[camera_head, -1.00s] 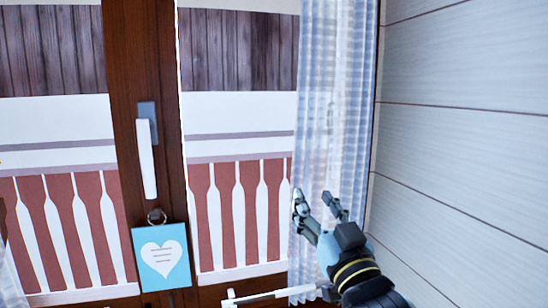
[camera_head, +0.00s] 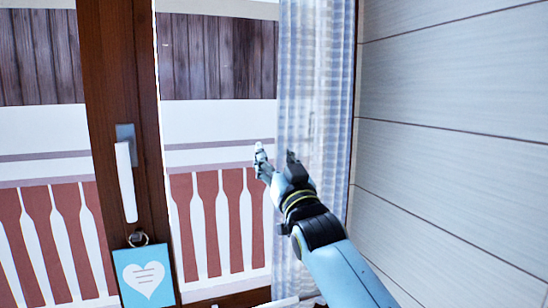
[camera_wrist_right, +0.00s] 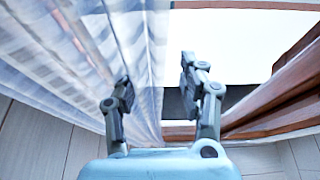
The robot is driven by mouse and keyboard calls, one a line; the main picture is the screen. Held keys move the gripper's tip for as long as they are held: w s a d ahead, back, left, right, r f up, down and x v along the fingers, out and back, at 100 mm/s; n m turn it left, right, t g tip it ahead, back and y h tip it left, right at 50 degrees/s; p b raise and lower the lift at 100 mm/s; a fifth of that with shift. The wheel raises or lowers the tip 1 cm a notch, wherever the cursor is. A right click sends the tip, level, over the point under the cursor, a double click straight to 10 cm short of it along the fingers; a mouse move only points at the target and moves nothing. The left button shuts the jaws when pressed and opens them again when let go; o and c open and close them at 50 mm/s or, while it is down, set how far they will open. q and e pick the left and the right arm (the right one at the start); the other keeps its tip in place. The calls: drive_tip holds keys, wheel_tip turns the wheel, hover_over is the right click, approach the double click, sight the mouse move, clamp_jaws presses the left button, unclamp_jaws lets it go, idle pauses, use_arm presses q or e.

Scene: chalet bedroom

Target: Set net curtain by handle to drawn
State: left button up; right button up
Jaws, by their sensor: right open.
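The sheer net curtain (camera_head: 315,100) hangs gathered at the right side of the window, beside the panelled wall. It also fills the left of the right wrist view (camera_wrist_right: 75,65). My right gripper (camera_head: 275,155) is open at the curtain's left edge, its fingers pointing up in the head view. In the right wrist view the curtain's edge shows between the two open fingers (camera_wrist_right: 158,95); I cannot tell whether it lies between them in depth. I cannot clearly make out a curtain handle. My left gripper is not in view.
A brown door frame (camera_head: 110,75) with a white lever (camera_head: 126,182) stands left of the gripper. The panelled wall (camera_head: 450,120) is close on the right. A red-and-white balustrade shows through the glass.

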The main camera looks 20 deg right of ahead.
clamp_jaws()
idle(0.3)
idle(0.3)
